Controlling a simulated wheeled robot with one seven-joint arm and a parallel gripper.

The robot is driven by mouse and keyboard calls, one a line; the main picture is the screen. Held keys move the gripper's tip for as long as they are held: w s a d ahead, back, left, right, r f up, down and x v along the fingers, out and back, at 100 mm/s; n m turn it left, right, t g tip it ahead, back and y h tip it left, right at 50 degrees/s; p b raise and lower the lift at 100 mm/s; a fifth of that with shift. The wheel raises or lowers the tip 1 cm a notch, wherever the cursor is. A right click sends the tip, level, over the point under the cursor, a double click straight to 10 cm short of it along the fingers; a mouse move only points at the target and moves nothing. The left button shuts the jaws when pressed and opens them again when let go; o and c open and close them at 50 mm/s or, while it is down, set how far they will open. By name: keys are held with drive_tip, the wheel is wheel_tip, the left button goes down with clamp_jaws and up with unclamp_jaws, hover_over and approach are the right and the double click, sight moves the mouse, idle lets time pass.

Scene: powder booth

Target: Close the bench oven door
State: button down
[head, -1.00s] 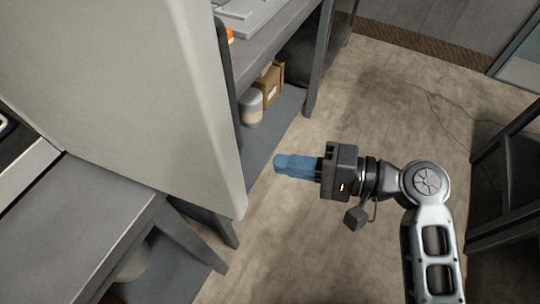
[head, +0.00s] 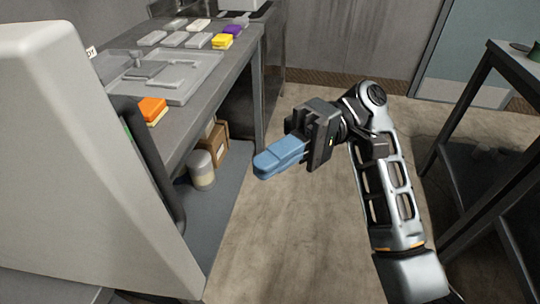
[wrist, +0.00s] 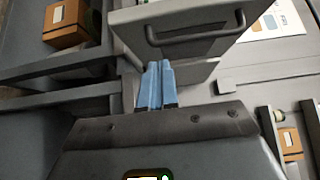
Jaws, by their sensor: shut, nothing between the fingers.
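The bench oven door is most likely the large pale grey panel (head: 75,160) filling the left of the head view. It stands open, swung out in front of the bench. A long dark handle (head: 150,165) runs along its far side. The oven cavity is hidden. My gripper (head: 265,168) is to the right of the panel, apart from it, over the floor beside the bench. Its blue fingers are together and empty. In the wrist view the fingers (wrist: 157,85) point toward a grey box-like front with a dark bar handle (wrist: 195,35); I cannot tell whether this is the oven.
The bench (head: 195,125) carries a grey tray (head: 170,75), an orange and yellow block (head: 152,110) and several small blocks. A jar (head: 202,170) and brown box (head: 215,143) sit on its lower shelf. A dark table (head: 500,120) stands right. Floor between is clear.

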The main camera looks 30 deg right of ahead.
drive_tip(key=s+a+p, duration=0.1)
drive_tip(key=s+a, duration=0.4)
drive_tip(key=a, duration=0.5)
drive_tip(key=shift+s+p, duration=0.25)
drive_tip(key=shift+p, duration=0.1)
